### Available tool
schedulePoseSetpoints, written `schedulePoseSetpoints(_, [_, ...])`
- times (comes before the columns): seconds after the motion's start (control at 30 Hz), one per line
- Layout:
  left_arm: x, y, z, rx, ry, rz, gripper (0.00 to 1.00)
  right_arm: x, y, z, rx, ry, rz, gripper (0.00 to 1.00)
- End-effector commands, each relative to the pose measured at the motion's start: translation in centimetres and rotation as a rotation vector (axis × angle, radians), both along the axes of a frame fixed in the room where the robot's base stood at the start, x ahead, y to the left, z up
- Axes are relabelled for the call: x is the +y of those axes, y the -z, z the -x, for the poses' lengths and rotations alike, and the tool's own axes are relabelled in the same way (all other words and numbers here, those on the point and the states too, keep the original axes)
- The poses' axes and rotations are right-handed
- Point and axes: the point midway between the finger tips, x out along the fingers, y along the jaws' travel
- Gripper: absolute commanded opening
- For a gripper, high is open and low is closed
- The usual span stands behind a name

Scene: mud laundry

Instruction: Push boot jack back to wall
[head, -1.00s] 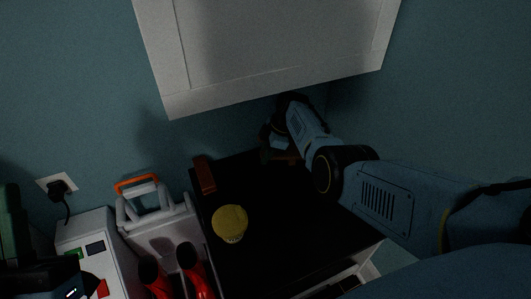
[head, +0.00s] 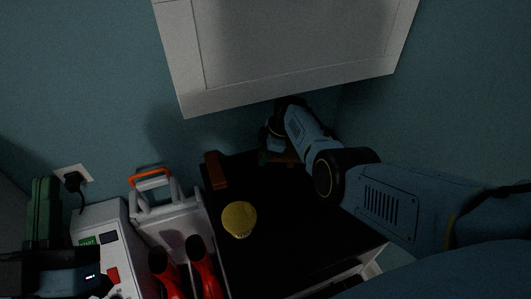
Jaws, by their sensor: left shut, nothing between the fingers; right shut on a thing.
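A brown piece, seemingly the boot jack (head: 289,160), shows at the back of the black top (head: 265,225), close to the wall. It is mostly hidden by my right gripper (head: 268,155), which is dark, small and shut on it. The exact hold and any gap to the wall are hard to see.
A brown block (head: 215,171) and a yellow round thing (head: 239,219) lie on the black top. A white cabinet (head: 290,55) hangs above it. A grey rack with an orange handle (head: 150,178), red boots (head: 202,268) and a white box (head: 101,225) stand left.

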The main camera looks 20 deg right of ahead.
Motion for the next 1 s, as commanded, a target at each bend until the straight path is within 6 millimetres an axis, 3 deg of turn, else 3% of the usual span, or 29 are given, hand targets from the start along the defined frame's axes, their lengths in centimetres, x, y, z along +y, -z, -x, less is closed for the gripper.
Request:
schedulePoseSetpoints(0.1, [0.0, 0.0, 0.0, 0.000, 0.000, 0.000, 0.00, 0.4, -0.2, -0.3, -0.011, -0.003, -0.007, 0.00])
schedulePoseSetpoints(0.13, [0.0, 0.0, 0.0, 0.000, 0.000, 0.000, 0.00, 0.4, -0.2, -0.3, -0.011, -0.004, -0.006, 0.26])
schedulePoseSetpoints(0.33, [0.0, 0.0, 0.0, -0.001, 0.000, 0.000, 0.00, 0.3, -0.2, -0.2, -0.009, -0.003, -0.004, 0.50])
schedulePoseSetpoints(0.7, [0.0, 0.1, -0.1, 0.012, 0.000, -0.004, 0.00, 0.1, -0.3, -0.1, -0.005, -0.002, -0.002, 0.50])
schedulePoseSetpoints(1.0, [0.2, 3.8, -1.6, 0.272, -0.016, -0.088, 0.00, -0.5, -2.0, 0.1, -0.006, -0.001, -0.003, 0.50])
